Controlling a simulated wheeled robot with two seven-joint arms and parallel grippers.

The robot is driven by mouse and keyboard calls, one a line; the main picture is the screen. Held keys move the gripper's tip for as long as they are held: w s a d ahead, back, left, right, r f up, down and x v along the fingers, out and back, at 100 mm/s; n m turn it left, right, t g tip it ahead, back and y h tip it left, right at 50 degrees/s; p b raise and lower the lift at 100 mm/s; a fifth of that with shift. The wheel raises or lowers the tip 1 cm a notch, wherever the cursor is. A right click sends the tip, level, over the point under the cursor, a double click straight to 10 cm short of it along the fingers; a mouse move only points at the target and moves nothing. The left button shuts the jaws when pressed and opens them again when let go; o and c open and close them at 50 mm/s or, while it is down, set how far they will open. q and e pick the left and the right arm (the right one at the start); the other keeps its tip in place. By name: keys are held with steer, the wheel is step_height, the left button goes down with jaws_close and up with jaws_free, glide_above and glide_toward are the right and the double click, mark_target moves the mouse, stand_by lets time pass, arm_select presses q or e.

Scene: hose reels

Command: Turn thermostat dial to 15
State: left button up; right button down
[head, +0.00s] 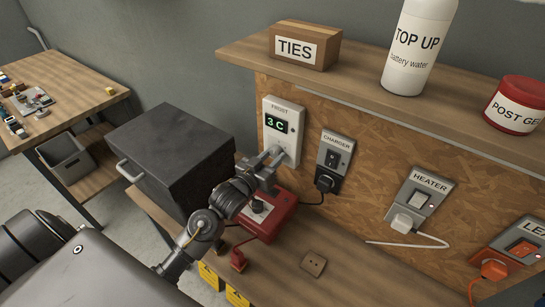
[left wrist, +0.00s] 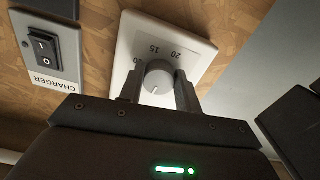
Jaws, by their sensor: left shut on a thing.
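The thermostat (head: 283,118) is a white plate marked FROST on the chipboard panel, with a display reading 3 C. In the left wrist view its round grey dial (left wrist: 158,73) shows, with 15 and 20 printed on the plate (left wrist: 192,40) and another number partly hidden by a finger. A small pale mark is on the dial's edge on the gripper's side, away from the 15. My left gripper (head: 269,156) is at the lower part of the plate, shut on the dial, one finger on each side. My right gripper is not in view.
A dark metal box (head: 170,150) stands close left of my left arm. A red box with a knob (head: 265,215) sits just below the gripper. The charger switch (head: 333,160) is right of the thermostat. A shelf (head: 350,82) juts out above.

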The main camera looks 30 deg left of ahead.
arm_select(q)
steer(key=m, duration=0.7)
steer(key=shift+a+r, duration=0.1)
steer(key=shift+a, duration=0.05)
steer(key=m, duration=0.3)
steer(key=shift+m+p, duration=0.3)
steer(key=shift+m, duration=0.1)
steer(key=m, duration=0.4)
steer(key=shift+r, duration=0.1)
steer(key=m, duration=0.6)
steer(key=shift+a+r+m, duration=0.1)
steer(key=shift+r+m, duration=0.05)
steer(key=shift+m, duration=0.25)
steer(key=m, duration=0.6)
steer(key=shift+r+p, duration=0.1)
steer(key=shift+p, duration=0.25)
steer(key=shift+m, duration=0.4)
